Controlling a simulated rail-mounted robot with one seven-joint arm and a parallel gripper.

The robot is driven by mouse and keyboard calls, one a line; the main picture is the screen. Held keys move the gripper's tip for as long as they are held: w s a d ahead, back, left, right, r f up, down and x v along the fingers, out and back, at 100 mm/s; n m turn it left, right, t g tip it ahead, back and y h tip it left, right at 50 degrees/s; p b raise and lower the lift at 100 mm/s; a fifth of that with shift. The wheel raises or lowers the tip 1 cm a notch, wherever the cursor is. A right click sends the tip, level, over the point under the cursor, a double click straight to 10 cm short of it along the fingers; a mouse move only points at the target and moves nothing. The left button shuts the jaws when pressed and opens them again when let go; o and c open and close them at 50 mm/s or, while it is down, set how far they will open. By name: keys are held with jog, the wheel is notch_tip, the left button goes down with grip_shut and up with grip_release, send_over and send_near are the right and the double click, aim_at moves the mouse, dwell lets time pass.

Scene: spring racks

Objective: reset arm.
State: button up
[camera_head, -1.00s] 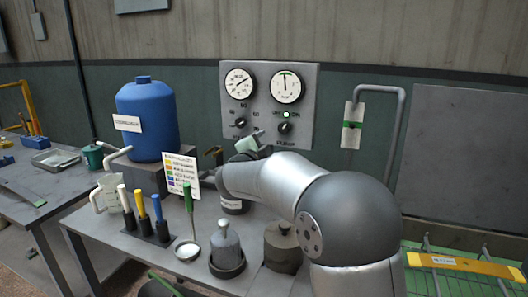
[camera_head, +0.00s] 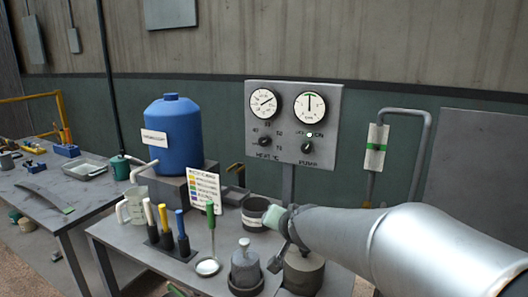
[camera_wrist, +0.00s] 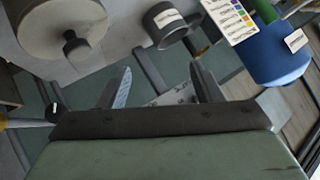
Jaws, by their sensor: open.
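My gripper (camera_wrist: 160,88) shows in the wrist view with its two fingers spread apart and nothing between them. In the head view my arm reaches in from the lower right, and its end is over the bench near the dark labelled cup (camera_head: 254,212). The fingers are hard to make out there. The cup also shows in the wrist view (camera_wrist: 168,22), apart from the fingers. The control panel (camera_head: 291,172) with two gauges and two knobs stands behind, clear of my gripper.
A blue tank (camera_head: 174,135) stands on a grey block at the back left. Colour-handled tools (camera_head: 167,232), a colour chart (camera_head: 204,188) and lidded grey pots (camera_head: 245,265) crowd the bench. A side table (camera_head: 40,190) stands left.

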jog(key=s+d+f+n+g, duration=0.1)
jog(key=s+d+f+g, duration=0.2)
jog(key=s, duration=0.6)
jog(key=s+d+f+n+g+h+p, duration=0.1)
jog(key=s+d+f+n+g, duration=0.1)
jog(key=s, duration=0.8)
jog(key=s+d+f+n+g+h, duration=0.1)
jog(key=s+d+f+g, duration=0.3)
jog(key=s, duration=0.6)
jog(key=shift+s+d+f+n+g, duration=0.2)
jog(key=shift+d+f+n+g, duration=0.1)
jog(key=shift+f+g, duration=0.55)
